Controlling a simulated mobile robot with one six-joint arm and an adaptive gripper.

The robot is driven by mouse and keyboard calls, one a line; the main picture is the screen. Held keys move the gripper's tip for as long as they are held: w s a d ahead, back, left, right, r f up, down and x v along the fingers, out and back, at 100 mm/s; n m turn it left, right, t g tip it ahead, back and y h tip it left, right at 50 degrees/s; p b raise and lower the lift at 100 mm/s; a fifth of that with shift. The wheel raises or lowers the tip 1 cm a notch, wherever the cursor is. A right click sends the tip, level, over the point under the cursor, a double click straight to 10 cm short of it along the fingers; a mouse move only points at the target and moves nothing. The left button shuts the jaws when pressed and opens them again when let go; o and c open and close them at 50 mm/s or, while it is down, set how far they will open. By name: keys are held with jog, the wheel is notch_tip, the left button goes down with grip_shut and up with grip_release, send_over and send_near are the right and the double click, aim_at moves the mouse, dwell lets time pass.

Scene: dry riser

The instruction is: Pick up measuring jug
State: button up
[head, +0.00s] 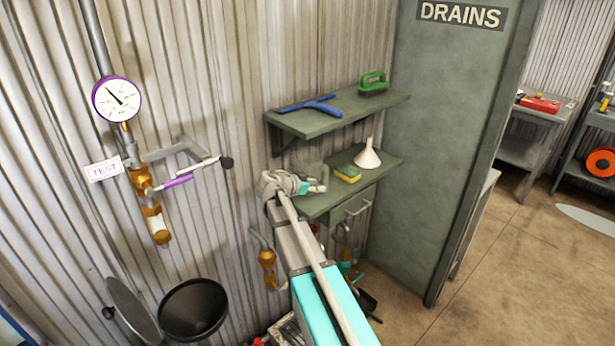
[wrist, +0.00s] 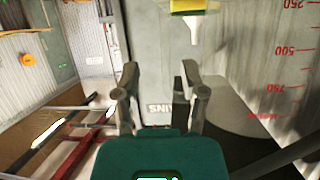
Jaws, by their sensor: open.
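In the head view the jug (head: 313,170) is a faint see-through shape on the lower green shelf, partly behind my wrist. My gripper (wrist: 160,85) is open, with nothing between its two fingers. In the head view my gripper (head: 318,187) points right, low over the shelf beside the jug. I cannot tell whether it touches the jug.
A yellow-green sponge (head: 347,174) and a white funnel (head: 368,154) stand on the lower shelf (head: 330,199), right of my gripper. The upper shelf (head: 345,118) holds a blue squeegee (head: 312,106) and green brush (head: 373,84). A grey cabinet (head: 440,150) stands at right.

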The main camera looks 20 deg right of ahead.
aim_at(326, 191)
jog(key=shift+d, duration=0.1)
jog(key=shift+w+r+b+x, duration=0.1)
jog(key=shift+b+x, duration=0.25)
jog(key=shift+x, duration=0.9)
jog(key=shift+w+r+b+x, duration=0.15)
jog(key=shift+b+x, duration=0.15)
jog(key=shift+x, duration=1)
grip_shut()
